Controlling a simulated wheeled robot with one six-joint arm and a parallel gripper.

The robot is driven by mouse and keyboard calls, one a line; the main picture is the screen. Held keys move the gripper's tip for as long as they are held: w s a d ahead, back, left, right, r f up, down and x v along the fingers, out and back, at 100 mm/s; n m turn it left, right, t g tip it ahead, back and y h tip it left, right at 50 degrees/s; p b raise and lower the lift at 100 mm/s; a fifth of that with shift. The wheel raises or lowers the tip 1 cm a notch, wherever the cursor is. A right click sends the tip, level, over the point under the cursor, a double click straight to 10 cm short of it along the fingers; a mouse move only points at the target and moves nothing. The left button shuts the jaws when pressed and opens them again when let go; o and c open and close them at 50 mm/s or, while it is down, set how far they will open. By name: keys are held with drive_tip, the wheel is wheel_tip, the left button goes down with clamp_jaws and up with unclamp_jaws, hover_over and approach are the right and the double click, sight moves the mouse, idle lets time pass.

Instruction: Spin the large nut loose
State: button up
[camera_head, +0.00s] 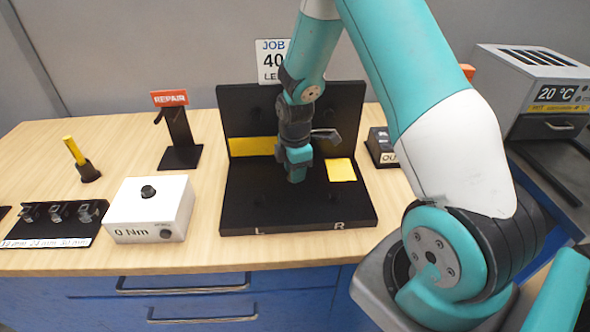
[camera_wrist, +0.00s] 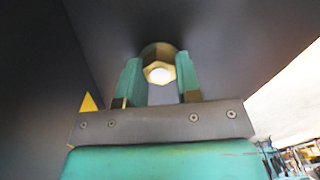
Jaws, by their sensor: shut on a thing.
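The large nut (camera_wrist: 158,52) is a brass-coloured hex nut in the wrist view, with a pale round end showing in its middle. My gripper (camera_wrist: 159,76) has its two teal fingers on either side of it, shut on the nut. In the head view my gripper (camera_head: 297,172) points down inside the black fixture (camera_head: 240,200), which has a base marked L and R and a back wall. The nut is hidden there by my gripper.
A white torque box (camera_head: 128,215) reading 0 Nm, a socket tray (camera_head: 40,238), a yellow-handled tool (camera_head: 75,150) and a REPAIR stand (camera_head: 180,155) are left of the fixture. A dark box (camera_head: 380,148) stands close on its right. A grey oven (camera_head: 540,75) is farther right.

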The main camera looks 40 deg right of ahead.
drive_tip(key=shift+n, duration=1.1)
drive_tip(key=shift+s+f, duration=0.1)
drive_tip(key=o, duration=0.9)
wheel_tip(320, 180, up, 18)
drive_tip(key=shift+f+b, duration=0.25)
drive_tip(key=shift+b, duration=0.6)
